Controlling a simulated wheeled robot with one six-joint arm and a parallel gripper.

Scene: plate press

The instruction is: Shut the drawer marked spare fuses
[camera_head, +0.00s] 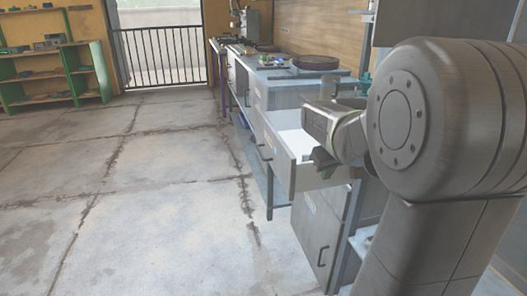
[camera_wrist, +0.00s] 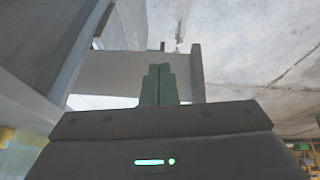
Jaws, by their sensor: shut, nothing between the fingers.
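In the wrist view my gripper's two green fingers (camera_wrist: 158,85) are together. Beyond them is a pale panel (camera_wrist: 115,75) with an upright edge at its right, which looks like part of the drawer. My arm hides the drawer's rear part.
A cabinet door (camera_head: 318,235) with a dark handle is below the drawer. The bench top (camera_head: 285,80) carries a round dark plate (camera_head: 315,62) and small items. A green shelf (camera_head: 55,75) stands at the far left. The concrete floor left of the bench is clear.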

